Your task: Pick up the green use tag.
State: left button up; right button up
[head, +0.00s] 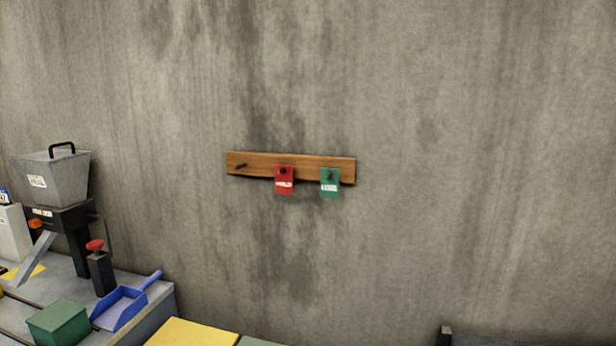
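The green tag (330,185) hangs from a dark peg on a wooden rail (256,163) fixed to the grey wall. It has a white label whose small print I cannot read for certain. A red tag (284,182) with a white label hangs from the peg to its left. The leftmost peg (241,165) of the rail is bare. Neither of my grippers shows in the head view, so nothing of mine is seen at the tags.
At the lower left, a bench (158,317) holds a grey hopper (60,178) on a dark stand, a red-topped black post (100,270), a blue scoop (122,307) and a green box (58,322). A yellow surface (192,333) lies at the bottom. The wall around the rail is clear.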

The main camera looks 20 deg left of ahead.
aim_at(330, 186)
jog(key=i+l+u, duration=0.1)
jog(key=l, duration=0.95)
jog(key=i+l+u, duration=0.15)
jog(key=l, duration=0.35)
